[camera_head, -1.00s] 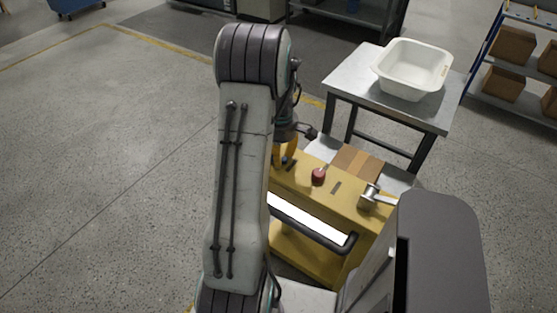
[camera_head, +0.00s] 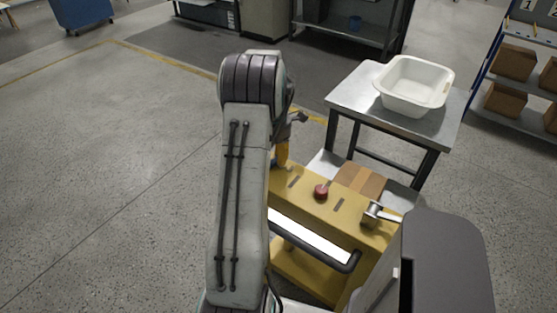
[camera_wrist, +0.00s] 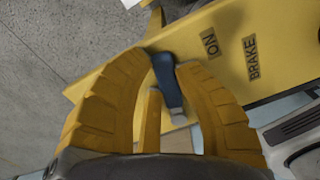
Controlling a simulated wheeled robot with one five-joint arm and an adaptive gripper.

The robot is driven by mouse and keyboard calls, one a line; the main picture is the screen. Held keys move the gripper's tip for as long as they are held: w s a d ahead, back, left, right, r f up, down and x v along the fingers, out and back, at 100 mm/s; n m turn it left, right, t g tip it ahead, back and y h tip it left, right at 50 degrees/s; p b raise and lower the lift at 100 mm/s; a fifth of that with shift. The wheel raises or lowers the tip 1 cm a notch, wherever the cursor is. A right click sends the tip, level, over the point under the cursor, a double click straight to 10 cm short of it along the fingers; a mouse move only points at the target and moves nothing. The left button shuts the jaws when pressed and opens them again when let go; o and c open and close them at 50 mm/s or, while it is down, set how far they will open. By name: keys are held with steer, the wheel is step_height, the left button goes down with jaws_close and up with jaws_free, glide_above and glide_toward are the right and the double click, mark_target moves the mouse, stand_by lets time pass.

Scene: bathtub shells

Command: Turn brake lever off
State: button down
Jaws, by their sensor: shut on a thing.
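The dark blue brake lever (camera_wrist: 168,82) stands on a yellow panel (camera_wrist: 130,72) beside the labels ON and BRAKE in the wrist view. My gripper (camera_wrist: 163,64) has its two yellow fingers on either side of the lever, shut on it near their tips. In the head view the yellow cart top (camera_head: 350,204) shows, and a yellow part of my gripper (camera_head: 281,152) is at its far left end. My arm hides most of the gripper there, and the lever cannot be made out.
A red knob (camera_head: 321,192) and a metal lever fitting (camera_head: 375,213) stand on the cart top. A black handle bar (camera_head: 315,247) runs along its near side. A metal table (camera_head: 350,98) with a white tub (camera_head: 414,88) stands behind. Open floor lies left.

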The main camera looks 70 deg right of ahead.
steer(key=shift+w+d+f+n, duration=0.1)
steer(key=shift+w+n, duration=0.3)
steer(key=shift+n, duration=0.25)
steer(key=shift+w+d+n, duration=0.1)
steer(key=shift+w+n, duration=0.25)
steer(key=shift+n, duration=0.3)
steer(key=c, duration=0.9)
jaws_free()
steer(key=shift+r, duration=0.2)
step_height(320, 180, up, 12)
steer(key=shift+f, duration=0.15)
